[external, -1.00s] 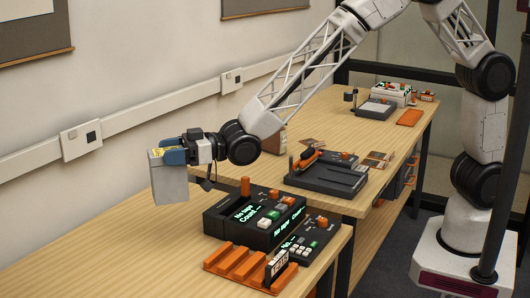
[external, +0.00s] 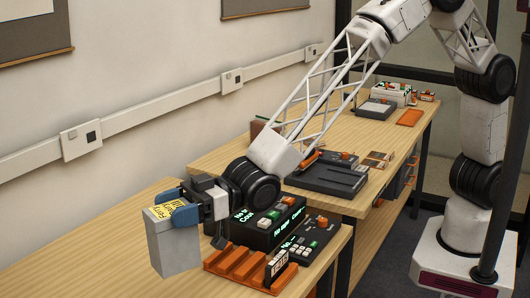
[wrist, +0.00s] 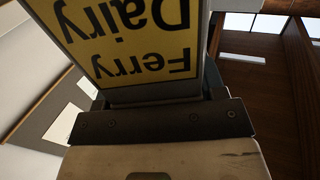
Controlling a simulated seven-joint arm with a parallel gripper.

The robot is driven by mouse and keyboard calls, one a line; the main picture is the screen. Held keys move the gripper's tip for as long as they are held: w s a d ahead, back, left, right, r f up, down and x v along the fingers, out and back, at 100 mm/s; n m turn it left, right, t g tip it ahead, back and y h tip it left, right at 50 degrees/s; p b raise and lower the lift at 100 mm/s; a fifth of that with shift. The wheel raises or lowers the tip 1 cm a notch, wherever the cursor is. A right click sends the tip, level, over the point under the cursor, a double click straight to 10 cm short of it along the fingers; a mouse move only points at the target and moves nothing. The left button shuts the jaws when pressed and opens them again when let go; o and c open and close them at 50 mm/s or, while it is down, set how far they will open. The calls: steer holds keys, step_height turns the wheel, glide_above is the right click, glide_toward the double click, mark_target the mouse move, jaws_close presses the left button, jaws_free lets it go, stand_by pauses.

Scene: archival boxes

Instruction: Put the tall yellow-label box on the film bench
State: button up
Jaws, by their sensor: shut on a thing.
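The tall grey box (external: 176,249) has a yellow label on its upper end. My gripper (external: 178,214) is shut on the upper part of this box and holds it upright at the front left of the external view, over the near wooden bench (external: 110,262). I cannot tell whether its bottom touches the bench. In the wrist view the yellow label (wrist: 130,40) fills the top middle and reads "Ferry Dairy" upside down. The frames do not show which bench is the film bench.
A black console (external: 262,228) with lit displays and an orange slotted rack (external: 236,268) stand close to the right of the box. A second bench (external: 225,151) behind carries a dark flat device (external: 328,177). The near bench's left part is clear.

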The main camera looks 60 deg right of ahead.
mark_target(154, 239)
steer(key=f, duration=0.4)
steer(key=shift+s+a+f, duration=0.1)
steer(key=shift+s+a, duration=0.25)
steer(key=shift+s, duration=0.05)
steer(key=shift+f, duration=0.5)
steer(key=shift+f, duration=3)
steer(key=shift+f, duration=2)
steer(key=o, duration=1.5)
